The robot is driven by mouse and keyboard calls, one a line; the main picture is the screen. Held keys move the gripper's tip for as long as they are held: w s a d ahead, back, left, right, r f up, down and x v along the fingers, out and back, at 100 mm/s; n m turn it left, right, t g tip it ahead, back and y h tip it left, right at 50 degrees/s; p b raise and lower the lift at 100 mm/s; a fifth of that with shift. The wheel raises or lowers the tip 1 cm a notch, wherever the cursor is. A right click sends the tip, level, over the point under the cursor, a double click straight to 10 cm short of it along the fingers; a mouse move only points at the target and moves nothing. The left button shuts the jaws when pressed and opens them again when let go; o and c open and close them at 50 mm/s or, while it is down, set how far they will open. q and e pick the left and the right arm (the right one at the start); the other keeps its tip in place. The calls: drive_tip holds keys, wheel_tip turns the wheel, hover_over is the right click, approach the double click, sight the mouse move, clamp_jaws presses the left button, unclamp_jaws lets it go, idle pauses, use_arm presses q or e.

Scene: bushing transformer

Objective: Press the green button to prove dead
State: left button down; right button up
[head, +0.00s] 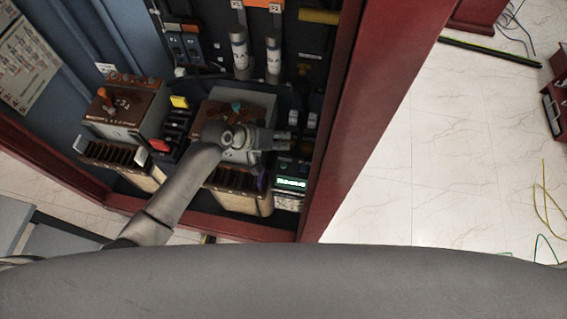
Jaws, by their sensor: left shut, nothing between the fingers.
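A small dark device with a lit green strip (291,184) sits low at the right inside the cabinet. I cannot tell at this size whether the green strip is the button or a display. My left gripper (292,140) is shut and empty inside the cabinet, its tips pointing right, above the device in the picture. I cannot tell whether it touches anything. My left wrist and forearm hide part of the middle unit behind them. My right gripper is not in view.
A brown-topped unit with an orange handle (106,98) stands at the left, and a similar unit with a teal knob (237,107) is in the middle. The red cabinet frame (350,120) bounds the right side. Open tiled floor (450,150) lies beyond, with loose wires at its edge.

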use_arm(q)
drive_tip(key=b, duration=0.8)
hover_over(282, 163)
wheel_tip(282, 163, down, 8)
drive_tip(key=shift+w+r, duration=0.1)
drive_tip(key=shift+w, duration=0.05)
drive_tip(key=shift+f, duration=0.5)
drive_tip(key=shift+f, duration=0.2)
idle(0.5)
drive_tip(key=shift+f+b, duration=0.25)
drive_tip(key=shift+b, duration=0.05)
drive_tip(key=shift+f+b, duration=0.3)
drive_tip(key=shift+f, duration=0.2)
idle(0.5)
drive_tip(key=shift+r, duration=0.1)
drive_tip(key=shift+r+p, duration=0.85)
drive_tip(key=shift+p, duration=0.05)
